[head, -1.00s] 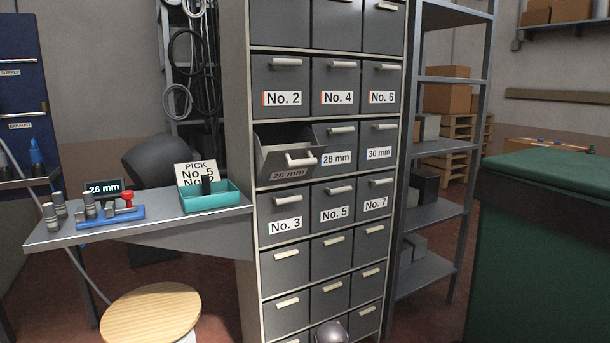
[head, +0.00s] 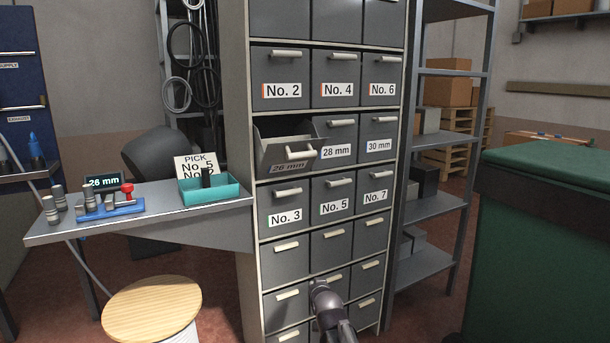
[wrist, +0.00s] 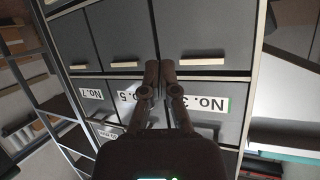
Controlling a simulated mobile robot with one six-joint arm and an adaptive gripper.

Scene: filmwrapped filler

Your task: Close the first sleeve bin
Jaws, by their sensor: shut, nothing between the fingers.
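The 26 mm sleeve bin (head: 287,157) is tipped open in the grey cabinet, its front leaning out and dark contents showing inside. It sits left of the shut 28 mm bin (head: 336,141) and above the shut No. 3 bin (head: 286,206). My gripper (head: 319,287) is in front of the lower, unlabelled bins, below and to the right of the open bin. In the wrist view my gripper (wrist: 159,68) has its fingers together and empty, in front of the cabinet, with the labels upside down.
A side table (head: 140,222) left of the cabinet holds a teal tray (head: 210,190), a pick card (head: 195,166), a 26 mm sign and a blue gauge stand. A green box (head: 545,240) is at the right.

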